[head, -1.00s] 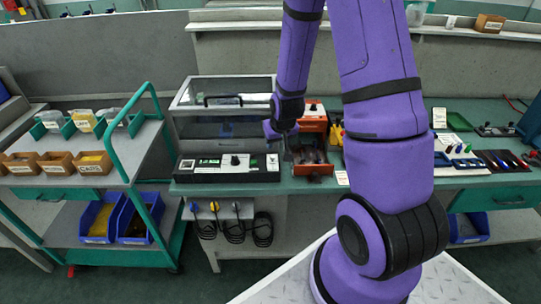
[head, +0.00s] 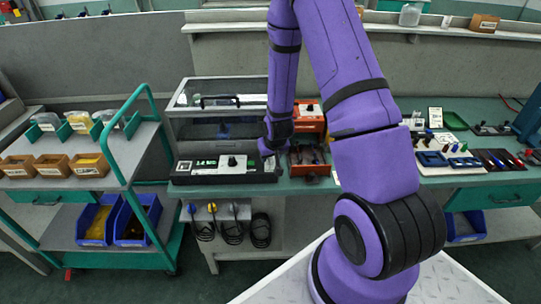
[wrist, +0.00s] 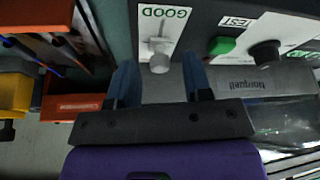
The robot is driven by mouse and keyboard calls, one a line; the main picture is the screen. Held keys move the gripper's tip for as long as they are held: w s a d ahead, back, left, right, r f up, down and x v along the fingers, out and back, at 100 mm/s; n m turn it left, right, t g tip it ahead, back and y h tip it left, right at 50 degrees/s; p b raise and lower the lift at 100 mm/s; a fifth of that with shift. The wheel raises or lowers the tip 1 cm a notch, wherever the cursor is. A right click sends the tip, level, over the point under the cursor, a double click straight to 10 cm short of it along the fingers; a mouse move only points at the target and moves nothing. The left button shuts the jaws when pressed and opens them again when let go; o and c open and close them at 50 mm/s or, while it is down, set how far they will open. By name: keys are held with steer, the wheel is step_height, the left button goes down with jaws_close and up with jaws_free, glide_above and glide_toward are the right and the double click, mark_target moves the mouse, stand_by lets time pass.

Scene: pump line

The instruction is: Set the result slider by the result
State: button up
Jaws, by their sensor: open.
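The black test box (head: 225,170) sits on the bench left of my arm, with a lit green display (head: 205,162) whose reading is too small to tell. The result slider (wrist: 159,62) is a pale knob on a white plate marked GOOD, in the wrist view. My gripper (wrist: 158,72) is open, its two blue fingers either side of the knob in the picture. I cannot tell whether they touch it. In the head view my gripper (head: 268,152) is at the box's right end and hides the slider.
A green button (wrist: 222,45) marked TEST and a black knob (wrist: 265,53) are beside the slider. An orange bin rack (head: 310,160) stands close right of the box. A clear-lidded cabinet (head: 215,125) is behind it. A trolley (head: 90,185) stands to the left.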

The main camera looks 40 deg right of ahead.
jaws_close()
steer(key=shift+w+d, duration=0.7)
steer(key=shift+w, duration=0.3)
jaws_free()
steer(key=shift+r, duration=0.1)
steer(key=v, duration=1)
steer(key=shift+s+r, duration=0.2)
steer(key=shift+r, duration=0.05)
steer(key=shift+a+r, duration=0.1)
